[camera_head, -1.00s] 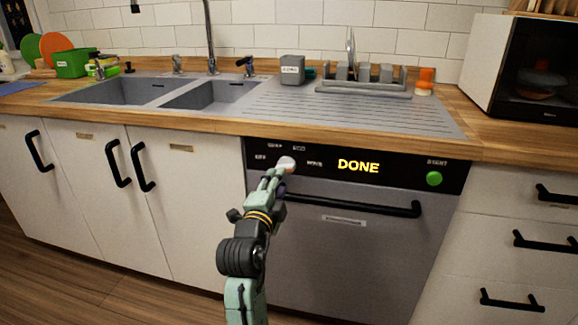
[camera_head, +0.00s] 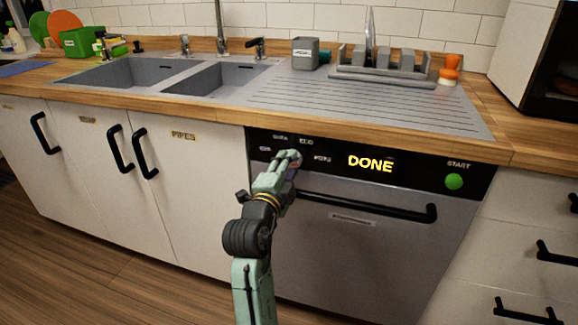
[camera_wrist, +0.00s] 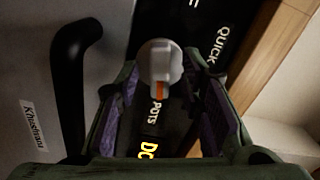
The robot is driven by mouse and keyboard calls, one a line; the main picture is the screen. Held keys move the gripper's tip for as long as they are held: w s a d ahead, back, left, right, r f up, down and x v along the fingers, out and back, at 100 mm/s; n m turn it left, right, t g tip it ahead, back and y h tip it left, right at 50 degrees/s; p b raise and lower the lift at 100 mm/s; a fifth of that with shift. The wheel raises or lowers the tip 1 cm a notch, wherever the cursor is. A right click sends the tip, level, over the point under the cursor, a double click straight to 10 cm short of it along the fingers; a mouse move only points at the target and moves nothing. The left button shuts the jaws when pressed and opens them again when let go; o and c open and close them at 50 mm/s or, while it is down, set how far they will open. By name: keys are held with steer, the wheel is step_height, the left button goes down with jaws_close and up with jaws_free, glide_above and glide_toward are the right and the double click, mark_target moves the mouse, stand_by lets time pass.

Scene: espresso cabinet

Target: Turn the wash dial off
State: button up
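The wash dial (camera_wrist: 160,62) is a pale round knob on the dishwasher's black control panel (camera_head: 415,174). In the wrist view its orange pointer mark (camera_wrist: 160,90) faces the POTS label (camera_wrist: 156,112). My gripper (camera_head: 291,157) is at the dial in the head view and mostly hides it. In the wrist view my gripper's two fingers (camera_wrist: 160,75) are apart, one on each side of the dial, with narrow gaps seeming to show; contact is hard to tell. The OFF label (camera_head: 265,149) is at the panel's left and blurred. The display (camera_head: 370,164) reads DONE.
The dishwasher's black bar handle (camera_head: 370,206) runs just below the panel and shows beside my gripper in the wrist view (camera_wrist: 70,85). A green START button (camera_head: 454,181) is at the panel's right. The wooden counter edge (camera_head: 330,137) overhangs above.

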jaws_close()
